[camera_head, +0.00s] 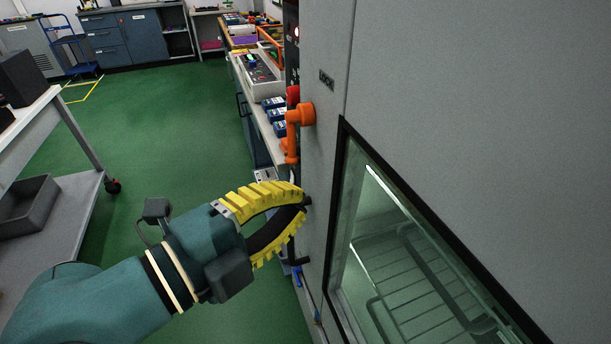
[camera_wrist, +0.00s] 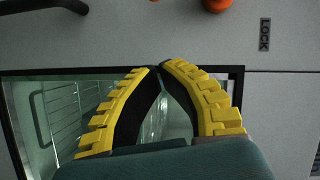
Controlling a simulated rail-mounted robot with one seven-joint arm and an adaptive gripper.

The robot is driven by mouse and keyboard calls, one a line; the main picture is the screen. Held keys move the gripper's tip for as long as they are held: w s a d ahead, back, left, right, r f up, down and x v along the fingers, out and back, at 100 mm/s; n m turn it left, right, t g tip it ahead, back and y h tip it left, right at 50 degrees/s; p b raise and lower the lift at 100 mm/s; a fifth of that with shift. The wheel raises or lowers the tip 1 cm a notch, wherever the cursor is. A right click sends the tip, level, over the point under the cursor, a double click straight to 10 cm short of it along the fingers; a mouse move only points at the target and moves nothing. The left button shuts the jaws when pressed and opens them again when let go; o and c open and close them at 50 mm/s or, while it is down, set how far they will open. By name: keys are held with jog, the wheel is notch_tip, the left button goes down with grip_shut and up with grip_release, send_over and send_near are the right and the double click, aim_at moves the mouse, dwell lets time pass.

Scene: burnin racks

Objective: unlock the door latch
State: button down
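The orange door latch (camera_head: 301,116) is on the grey front of the cabinet, left of the door window, with its lever hanging down. Only a small orange part (camera_wrist: 217,4) shows at the top edge of the wrist view. A "LOCK" label (camera_head: 327,80) sits above the latch; it also shows in the wrist view (camera_wrist: 264,34). My gripper (camera_head: 303,203), with yellow ribbed fingers, is below the latch, close to the door front and apart from the latch. In the wrist view its fingertips (camera_wrist: 159,66) come together in front of the black window frame, with nothing visible between them.
The door window (camera_head: 390,260) shows wire racks inside. A black bar (camera_wrist: 45,7) shows at the wrist view's top left. A bench with a grey tray (camera_head: 262,88) stands behind the cabinet. A cart with a grey bin (camera_head: 28,207) is at left. Green floor between is clear.

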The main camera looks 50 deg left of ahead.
jog(key=s, duration=0.5)
jog(key=shift+s+a+p, duration=0.1)
jog(key=shift+s+p, duration=0.25)
jog(key=shift+s, duration=0.05)
